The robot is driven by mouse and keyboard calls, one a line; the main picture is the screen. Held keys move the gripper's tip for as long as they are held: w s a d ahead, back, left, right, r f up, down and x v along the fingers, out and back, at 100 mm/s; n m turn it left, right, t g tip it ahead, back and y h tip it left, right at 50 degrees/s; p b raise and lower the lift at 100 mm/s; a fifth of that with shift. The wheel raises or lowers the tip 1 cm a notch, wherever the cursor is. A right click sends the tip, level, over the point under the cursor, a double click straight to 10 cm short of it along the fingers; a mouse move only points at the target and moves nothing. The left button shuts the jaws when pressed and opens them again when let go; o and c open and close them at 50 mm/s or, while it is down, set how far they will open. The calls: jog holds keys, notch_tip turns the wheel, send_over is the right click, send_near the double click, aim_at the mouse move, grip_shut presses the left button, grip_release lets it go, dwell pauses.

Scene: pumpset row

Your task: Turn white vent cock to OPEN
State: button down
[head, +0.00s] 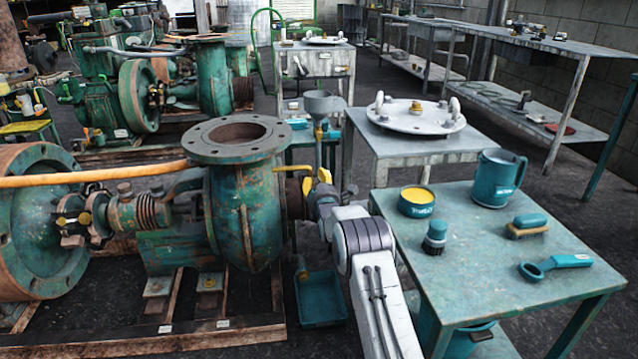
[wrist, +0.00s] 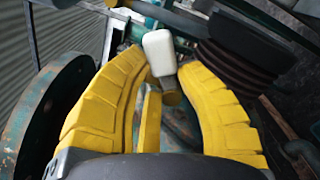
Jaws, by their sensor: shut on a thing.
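The white vent cock handle (wrist: 158,52) shows in the wrist view as a white, rounded block on a stem. My gripper (wrist: 163,72) has two curved yellow fingers closed around its lower part, one tip on each side. In the head view my gripper (head: 316,184) is at the right side of the green pump casing (head: 238,210), below the grey funnel (head: 323,104). The white handle cannot be made out there. A yellow bar (wrist: 150,122) lies between the fingers in the wrist view. No OPEN marking is readable.
A yellow lever (head: 291,168) is close beside my gripper. A dark ribbed part (wrist: 236,62) is close to the right finger. The teal table (head: 470,270) with a mug, tin, brushes and wrench stands right of my arm. A teal tray (head: 320,300) lies on the floor below.

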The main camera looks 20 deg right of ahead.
jog(key=shift+w+a+r+n, duration=0.1)
jog(key=shift+a+r+n, duration=0.2)
jog(key=shift+n, duration=1)
jog(key=shift+w+a+r+n, duration=0.1)
jog(key=shift+a+r+n, duration=0.15)
jog(key=shift+n, duration=1.05)
jog(key=shift+a+r+n, duration=0.25)
jog(key=shift+r+n, duration=0.05)
jog(key=shift+n, duration=1)
jog(key=c, duration=1.2)
grip_release()
jog(key=o, duration=0.4)
jog(key=shift+f, duration=0.25)
jog(key=shift+s+a+f, duration=0.1)
